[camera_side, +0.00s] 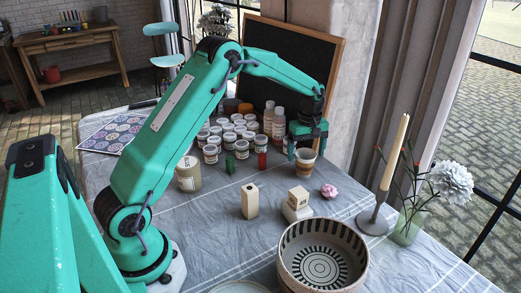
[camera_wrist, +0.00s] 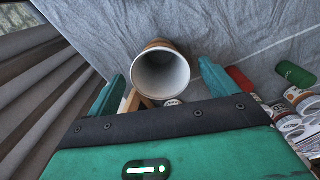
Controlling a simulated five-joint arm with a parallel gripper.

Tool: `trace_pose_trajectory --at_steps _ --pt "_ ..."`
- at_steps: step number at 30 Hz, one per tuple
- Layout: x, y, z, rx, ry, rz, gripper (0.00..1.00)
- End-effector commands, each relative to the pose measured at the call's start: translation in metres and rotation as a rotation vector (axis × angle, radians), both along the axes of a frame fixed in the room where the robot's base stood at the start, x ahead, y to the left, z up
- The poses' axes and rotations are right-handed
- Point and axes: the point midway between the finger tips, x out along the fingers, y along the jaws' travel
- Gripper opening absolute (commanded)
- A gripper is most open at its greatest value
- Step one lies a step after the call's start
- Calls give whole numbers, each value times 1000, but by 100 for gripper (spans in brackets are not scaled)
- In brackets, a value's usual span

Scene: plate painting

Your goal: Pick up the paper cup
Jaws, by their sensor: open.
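The paper cup (camera_side: 306,158) is small, tan-brown outside and pale inside. It stands on the cloth-covered table at the back right, just beneath my gripper (camera_side: 303,147) in the side view. In the wrist view the paper cup (camera_wrist: 160,74) shows its open mouth, with white inside and a brown outer wall. There my gripper (camera_wrist: 163,88) is open, with one teal finger to the left of the cup and one to the right. The cup lies between the fingertips or just beyond them; I cannot tell whether either finger touches it.
Paint jars (camera_side: 210,153) and bottles (camera_side: 278,123) crowd left of the cup. A chalkboard (camera_side: 275,65) stands behind. Wooden blocks (camera_side: 250,200), a pink flower (camera_side: 329,191) and a large striped bowl (camera_side: 322,240) are nearer. A candle (camera_side: 395,150) stands at right.

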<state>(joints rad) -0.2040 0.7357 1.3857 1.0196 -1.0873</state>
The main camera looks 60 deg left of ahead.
Motion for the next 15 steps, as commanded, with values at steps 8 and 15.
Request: trace_pose_trajectory --at_steps 8,15 --pt "-1 0 -31 0 2 0 86" --pt "-1 1 -36 0 1 0 86"
